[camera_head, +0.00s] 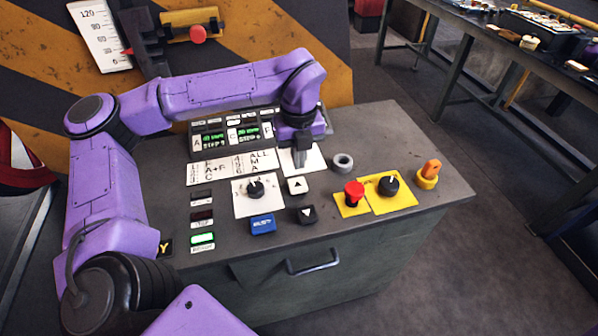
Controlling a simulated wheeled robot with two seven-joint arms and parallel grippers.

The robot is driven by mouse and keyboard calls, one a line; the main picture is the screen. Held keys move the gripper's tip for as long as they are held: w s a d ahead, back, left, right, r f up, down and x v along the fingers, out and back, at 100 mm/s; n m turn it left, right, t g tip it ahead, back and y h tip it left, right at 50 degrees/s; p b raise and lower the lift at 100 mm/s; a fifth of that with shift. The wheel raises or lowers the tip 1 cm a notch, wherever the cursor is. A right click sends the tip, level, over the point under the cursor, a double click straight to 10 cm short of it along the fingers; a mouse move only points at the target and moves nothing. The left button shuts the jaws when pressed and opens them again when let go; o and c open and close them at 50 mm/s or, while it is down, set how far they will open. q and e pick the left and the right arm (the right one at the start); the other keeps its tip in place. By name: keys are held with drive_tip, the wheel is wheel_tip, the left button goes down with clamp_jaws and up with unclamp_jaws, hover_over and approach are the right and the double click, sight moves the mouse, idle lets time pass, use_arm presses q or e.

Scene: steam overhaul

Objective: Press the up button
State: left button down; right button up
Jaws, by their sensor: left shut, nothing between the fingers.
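The up button (297,185) is a small white square key with a black up triangle, on the top of the grey control console (430,205). Below it sits a black down button (307,214) with a white down triangle. My left gripper (301,166) comes down from the purple arm with its fingers shut and empty. Its tips are just behind the up button in the picture, over a white plate. I cannot tell whether they touch anything. My right gripper is not in view.
Around the up button are a black knob (256,188) on a white plate, a blue button (263,224), a red button (354,190), a black knob on yellow (388,185), an orange switch (429,172) and a grey ring (342,162). A display panel (232,133) stands behind.

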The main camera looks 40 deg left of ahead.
sight(297, 185)
use_arm(q)
drive_tip(key=f, duration=0.2)
drive_tip(key=s+f+p, duration=0.1)
drive_tip(key=f, duration=0.2)
drive_tip(key=shift+w+f, duration=0.15)
drive_tip(key=shift+f, duration=0.15)
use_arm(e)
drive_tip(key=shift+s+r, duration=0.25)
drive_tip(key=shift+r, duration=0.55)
use_arm(q)
drive_tip(key=shift+r, duration=0.1)
